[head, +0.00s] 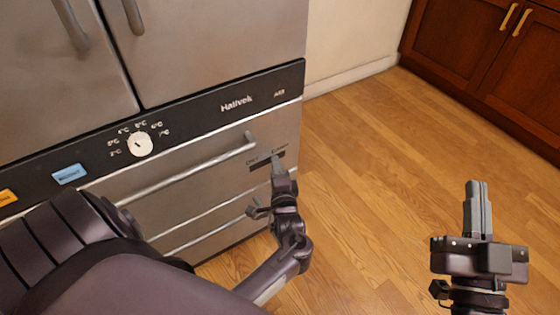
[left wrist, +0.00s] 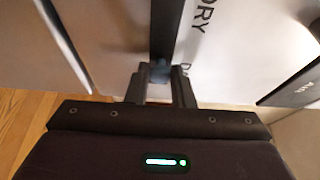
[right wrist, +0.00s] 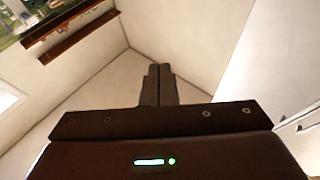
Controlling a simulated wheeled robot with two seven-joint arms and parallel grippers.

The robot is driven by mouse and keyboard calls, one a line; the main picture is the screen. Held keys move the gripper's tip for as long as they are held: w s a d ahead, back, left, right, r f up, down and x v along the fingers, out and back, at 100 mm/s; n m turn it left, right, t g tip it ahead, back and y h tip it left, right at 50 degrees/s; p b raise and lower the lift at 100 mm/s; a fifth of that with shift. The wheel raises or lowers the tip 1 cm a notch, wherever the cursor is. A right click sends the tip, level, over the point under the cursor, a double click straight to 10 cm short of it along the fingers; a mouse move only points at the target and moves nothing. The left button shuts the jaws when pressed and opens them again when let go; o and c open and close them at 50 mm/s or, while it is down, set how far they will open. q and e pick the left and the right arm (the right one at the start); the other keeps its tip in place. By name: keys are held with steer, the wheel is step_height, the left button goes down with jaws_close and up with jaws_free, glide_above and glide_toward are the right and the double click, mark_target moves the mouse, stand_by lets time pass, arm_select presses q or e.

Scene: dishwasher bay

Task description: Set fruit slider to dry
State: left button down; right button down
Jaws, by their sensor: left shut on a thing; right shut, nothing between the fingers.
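The fruit slider's dark slot (head: 262,164) is on the drawer front below the handle, at its right side, with "DRY" printed by its left part and "DAMP" by its right. My left gripper (head: 277,168) is at the slot's right part, by "DAMP". In the left wrist view its fingers are shut on the small grey slider knob (left wrist: 158,72), and the slot (left wrist: 166,30) runs on past the knob beside the word "DRY". In the head view the fingers mostly hide the knob. My right gripper (head: 477,195) is shut and empty over the floor, away from the fridge.
A round temperature dial (head: 140,144) and a blue label (head: 70,174) are on the black panel. A long drawer handle (head: 195,170) is left of the slot, with another handle below. Wooden cabinets (head: 475,45) stand at the back right. The wood floor between is clear.

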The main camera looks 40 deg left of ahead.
mark_target(258, 165)
arm_select(q)
steer(key=shift+s+a+p, duration=0.3)
steer(key=shift+s+p, duration=0.25)
steer(key=shift+s, duration=0.1)
steer(key=shift+s+a+p, duration=0.25)
steer(key=shift+s+p, duration=0.25)
steer(key=shift+s, duration=0.05)
arm_select(e)
step_height(258, 165, down, 15)
steer(key=s+g+h, duration=0.2)
steer(key=g+h, duration=0.1)
steer(key=g, duration=0.5)
arm_select(q)
steer(key=shift+s+a+p, duration=0.25)
steer(key=shift+s+p, duration=0.25)
steer(key=shift+s, duration=0.1)
steer(key=shift+s+a+f+p, duration=0.1)
steer(key=shift+s+a+p, duration=0.15)
steer(key=shift+s+p, duration=0.3)
steer(key=shift+s, duration=0.1)
arm_select(e)
steer(key=s+d+f+g+h, duration=0.2)
steer(key=s+f+g, duration=0.5)
steer(key=f, duration=0.5)
steer(key=shift+s+h, duration=0.4)
steer(key=shift+s, duration=0.85)
